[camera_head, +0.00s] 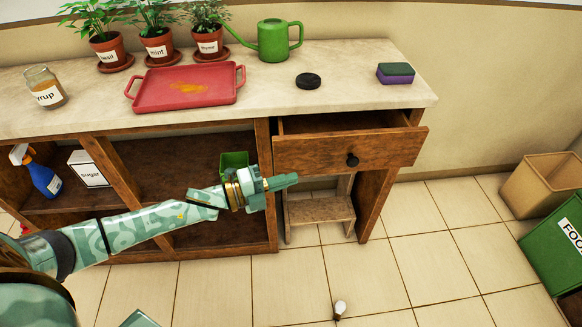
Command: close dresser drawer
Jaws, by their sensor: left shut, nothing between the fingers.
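The wooden dresser drawer (315,153) sits under the right part of the countertop. It is pulled out some way, and its open top shows a dark gap behind the front panel. A round dark knob (352,160) is on its front. My left arm comes in from the left across the shelves. My left gripper (292,180) is shut and empty. In the picture it lies just below the lower left part of the drawer front; I cannot tell whether it touches it. My right gripper does not show.
The countertop (345,65) holds potted plants, a red tray (187,88), a green watering can (273,40), a black lid (308,80), a sponge (395,73) and a syrup jar (45,88). A light bulb (340,308) lies on the tiles. Bins (545,187) stand at right.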

